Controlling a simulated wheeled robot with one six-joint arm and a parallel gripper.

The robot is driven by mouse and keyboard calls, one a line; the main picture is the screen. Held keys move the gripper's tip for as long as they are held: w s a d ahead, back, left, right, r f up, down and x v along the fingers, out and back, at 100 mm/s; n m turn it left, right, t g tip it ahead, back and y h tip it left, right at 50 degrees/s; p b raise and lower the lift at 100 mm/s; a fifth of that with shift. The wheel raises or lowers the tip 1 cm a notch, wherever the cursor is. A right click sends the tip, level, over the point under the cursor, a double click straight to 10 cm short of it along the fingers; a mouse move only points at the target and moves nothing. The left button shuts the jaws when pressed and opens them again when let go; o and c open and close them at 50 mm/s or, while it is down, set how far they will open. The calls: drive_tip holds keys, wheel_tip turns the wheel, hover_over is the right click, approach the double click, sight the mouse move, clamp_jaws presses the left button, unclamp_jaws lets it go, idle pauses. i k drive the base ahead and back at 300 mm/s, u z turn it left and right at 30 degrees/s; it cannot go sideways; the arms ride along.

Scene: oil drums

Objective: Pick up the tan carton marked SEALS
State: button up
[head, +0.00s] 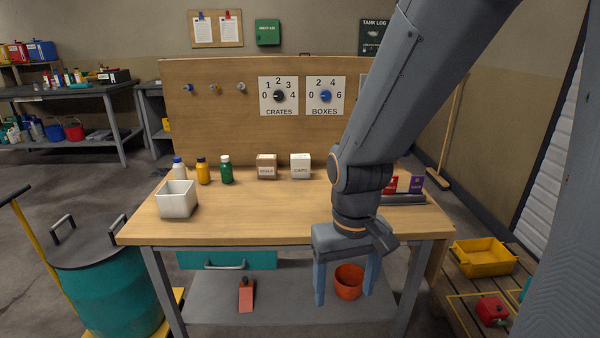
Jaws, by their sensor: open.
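The tan carton (266,167) stands upright on the wooden workbench (270,220), towards the back, left of a white carton (300,167) marked CAPS. The lettering on its front label is small but seems to read SEALS. My gripper (343,290) points down in front of the bench's front edge, to the right of and nearer than the tan carton. Its two blue fingers are apart, with nothing held between them. An orange-red bucket (349,283) shows behind and between the fingers, on the lower shelf.
A white bin (177,200) and several bottles (203,171) stand left of the cartons. Coloured boxes (416,184) on a dark tray stand right, partly behind my arm. The bench's front middle is clear.

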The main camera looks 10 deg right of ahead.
sight(266, 164)
drive_tip(key=i, duration=1.3)
drive_tip(key=u, duration=0.2)
